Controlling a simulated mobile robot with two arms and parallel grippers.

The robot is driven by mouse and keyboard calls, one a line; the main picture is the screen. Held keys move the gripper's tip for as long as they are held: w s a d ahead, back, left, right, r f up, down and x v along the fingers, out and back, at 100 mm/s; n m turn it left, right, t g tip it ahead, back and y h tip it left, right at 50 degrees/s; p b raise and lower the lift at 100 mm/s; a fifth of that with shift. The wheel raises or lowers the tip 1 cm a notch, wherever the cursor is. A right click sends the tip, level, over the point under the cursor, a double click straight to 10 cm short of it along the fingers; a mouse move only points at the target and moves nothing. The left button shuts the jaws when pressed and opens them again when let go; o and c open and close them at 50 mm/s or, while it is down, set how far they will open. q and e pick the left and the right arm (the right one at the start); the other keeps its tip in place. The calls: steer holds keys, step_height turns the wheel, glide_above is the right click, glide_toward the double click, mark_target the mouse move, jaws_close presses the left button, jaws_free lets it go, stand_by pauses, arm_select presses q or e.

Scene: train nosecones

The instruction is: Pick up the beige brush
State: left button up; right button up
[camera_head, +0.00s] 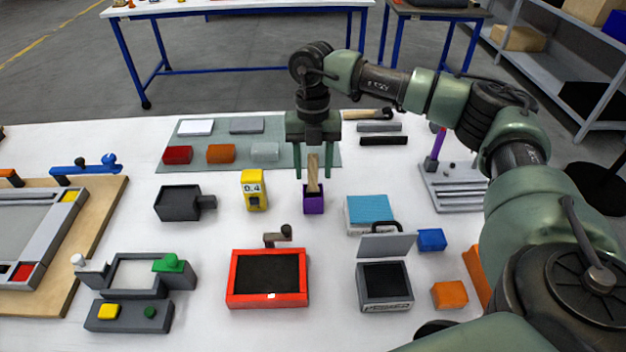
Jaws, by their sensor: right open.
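The beige brush (313,174) stands upright in a small purple holder (313,203) near the middle of the table. Its lower end is hidden inside the holder. My right gripper (312,176) points straight down over it. Its two dark fingers are open, one on each side of the brush's upper part, with the brush between them. I cannot tell whether either finger touches it. The top of the brush is close under the gripper's body. My left gripper is not in view.
A yellow block marked 0.4 (254,190) stands left of the holder, and a blue-topped box (369,213) lies to its right. A red-framed black tray (268,279) is in front. Behind is a grey-green mat (215,144) with several coloured blocks.

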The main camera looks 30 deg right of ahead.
steer(key=shift+f, duration=0.2)
jaws_close()
